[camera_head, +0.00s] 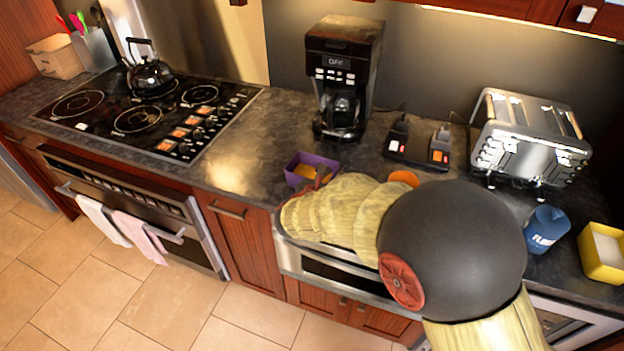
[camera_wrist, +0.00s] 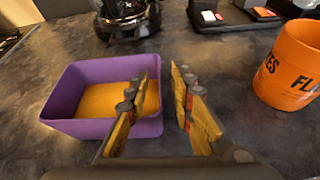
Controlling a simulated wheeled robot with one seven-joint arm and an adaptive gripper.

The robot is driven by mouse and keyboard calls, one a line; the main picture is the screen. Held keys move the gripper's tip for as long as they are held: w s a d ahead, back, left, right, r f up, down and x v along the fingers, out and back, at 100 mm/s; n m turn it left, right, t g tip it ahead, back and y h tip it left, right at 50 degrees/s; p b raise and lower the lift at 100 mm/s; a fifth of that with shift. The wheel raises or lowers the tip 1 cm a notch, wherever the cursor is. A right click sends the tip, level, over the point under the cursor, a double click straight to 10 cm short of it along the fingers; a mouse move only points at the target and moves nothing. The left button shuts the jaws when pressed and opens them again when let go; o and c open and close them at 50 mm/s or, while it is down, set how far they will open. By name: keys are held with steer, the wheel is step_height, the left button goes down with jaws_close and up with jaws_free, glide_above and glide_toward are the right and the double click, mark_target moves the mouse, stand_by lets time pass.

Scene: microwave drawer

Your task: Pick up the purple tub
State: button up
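The purple tub (camera_head: 306,161) stands on the dark counter, partly hidden behind my arm in the head view. In the wrist view the purple tub (camera_wrist: 75,90) is at the left, square and open-topped, with an orange-yellow inside. In the head view my gripper (camera_head: 322,178) is mostly hidden by my arm, at the tub's near right side.
An orange cup (camera_wrist: 290,70) stands right of my gripper. The coffee maker (camera_head: 342,75) is behind the tub, and a toaster (camera_head: 530,140) is farther right. A blue cup (camera_head: 545,228) and a yellow tub (camera_head: 602,252) stand at the right. Counter left of the tub is clear up to the stove (camera_head: 150,110).

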steer(key=shift+w+d+f, duration=0.1)
steer(key=shift+w+f, duration=0.05)
steer(key=shift+w, duration=0.1)
steer(key=shift+c, duration=1)
steer(key=c, duration=0.4)
